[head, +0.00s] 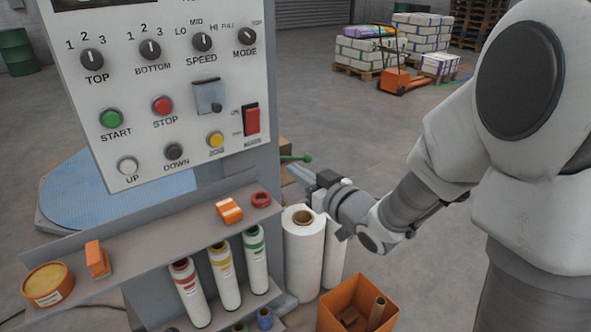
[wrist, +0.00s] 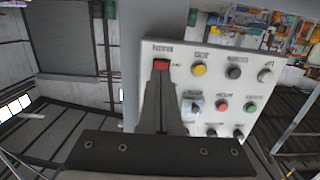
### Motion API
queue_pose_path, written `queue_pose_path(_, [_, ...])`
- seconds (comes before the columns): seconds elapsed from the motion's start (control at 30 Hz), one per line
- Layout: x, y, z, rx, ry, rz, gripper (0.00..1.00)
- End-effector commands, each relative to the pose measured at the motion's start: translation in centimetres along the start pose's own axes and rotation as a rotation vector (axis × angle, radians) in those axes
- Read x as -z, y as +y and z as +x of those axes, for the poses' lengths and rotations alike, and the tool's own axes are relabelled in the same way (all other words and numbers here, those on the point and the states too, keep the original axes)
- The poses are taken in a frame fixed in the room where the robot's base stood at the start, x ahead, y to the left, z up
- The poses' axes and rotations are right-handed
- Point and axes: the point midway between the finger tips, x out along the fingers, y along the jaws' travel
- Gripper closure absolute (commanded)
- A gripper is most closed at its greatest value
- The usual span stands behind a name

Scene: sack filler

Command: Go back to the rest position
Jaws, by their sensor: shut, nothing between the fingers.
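My gripper (head: 294,172) is to the right of the control panel (head: 95,150) in the head view, below the panel's red rocker switch (head: 252,120). Its fingers point left and are closed with nothing between them. In the wrist view the closed fingers (wrist: 162,77) point up the picture toward the red switch (wrist: 161,65), and the panel (wrist: 205,52) fills the middle. I cannot tell the exact gap between fingertips and panel. My arm reaches in from the right.
Below the panel, a shelf (head: 150,240) holds tape rolls and small orange items. White film rolls (head: 303,260) stand under my gripper, with an orange bin (head: 345,300) in front. A green-tipped lever (head: 298,158) is close to my gripper. Pallets and an orange pallet jack (head: 400,80) are far behind.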

Motion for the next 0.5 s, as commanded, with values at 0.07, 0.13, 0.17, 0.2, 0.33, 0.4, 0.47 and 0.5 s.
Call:
queue_pose_path(0.07, [0.1,0.0,0.0,-0.002,-0.001,-0.001,1.00])
queue_pose_path(0.13, [0.4,0.2,-0.1,-0.014,-0.012,-0.007,1.00])
queue_pose_path(0.17, [0.6,0.4,-0.2,-0.023,-0.019,-0.012,1.00])
queue_pose_path(0.2, [1.1,0.8,-0.4,-0.043,-0.036,-0.022,1.00])
queue_pose_path(0.33, [3.0,2.6,-1.9,-0.150,-0.127,-0.060,1.00])
queue_pose_path(0.4, [4.2,3.8,-3.3,-0.222,-0.191,-0.073,1.00])
queue_pose_path(0.47, [5.1,4.7,-4.7,-0.282,-0.248,-0.077,1.00])
queue_pose_path(0.5, [5.7,5.1,-5.7,-0.321,-0.285,-0.075,1.00])
